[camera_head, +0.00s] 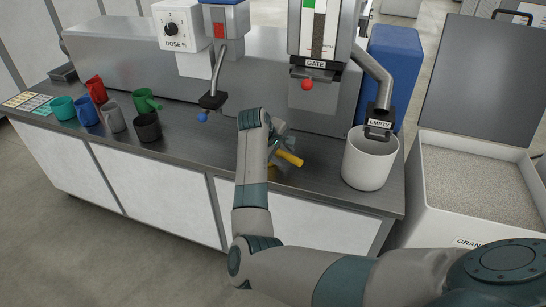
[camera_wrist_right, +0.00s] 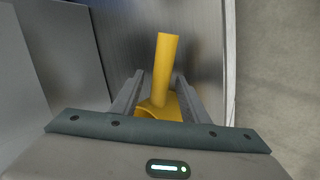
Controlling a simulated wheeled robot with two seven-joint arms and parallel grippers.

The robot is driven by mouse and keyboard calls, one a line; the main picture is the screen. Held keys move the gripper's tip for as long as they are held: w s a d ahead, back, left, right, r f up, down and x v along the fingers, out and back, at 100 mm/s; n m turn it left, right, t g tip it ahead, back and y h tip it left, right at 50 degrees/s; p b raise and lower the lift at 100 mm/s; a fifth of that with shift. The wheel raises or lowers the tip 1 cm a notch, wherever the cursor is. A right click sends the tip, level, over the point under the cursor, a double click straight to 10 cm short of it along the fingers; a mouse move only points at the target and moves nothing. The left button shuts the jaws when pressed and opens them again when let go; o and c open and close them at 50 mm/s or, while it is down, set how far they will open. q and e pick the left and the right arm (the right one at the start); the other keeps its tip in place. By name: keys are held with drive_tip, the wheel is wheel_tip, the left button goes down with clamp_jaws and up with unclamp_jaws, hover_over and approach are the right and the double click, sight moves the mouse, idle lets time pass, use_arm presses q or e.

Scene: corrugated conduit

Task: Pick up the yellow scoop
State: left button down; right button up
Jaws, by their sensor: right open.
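The yellow scoop (camera_head: 289,158) lies on the steel counter under my right gripper, and only its handle and a small part below show in the head view. In the right wrist view its yellow handle (camera_wrist_right: 166,70) stands out between and beyond the fingers, with the wider scoop part (camera_wrist_right: 160,108) near the gripper base. My right gripper (camera_wrist_right: 157,88) is open, with one finger on each side of the scoop. I cannot tell whether either finger touches it. The right gripper is partly hidden by my arm in the head view (camera_head: 277,145). My left gripper is not in view.
A white bucket (camera_head: 368,164) stands right of the scoop under the EMPTY spout (camera_head: 378,128). Several coloured cups (camera_head: 88,111) stand at the left of the counter. A dispenser with a red GATE knob (camera_head: 307,85) stands behind. A granule bin (camera_head: 475,185) is at the right.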

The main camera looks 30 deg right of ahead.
idle(0.3)
clamp_jaws()
drive_tip(key=shift+r, duration=0.15)
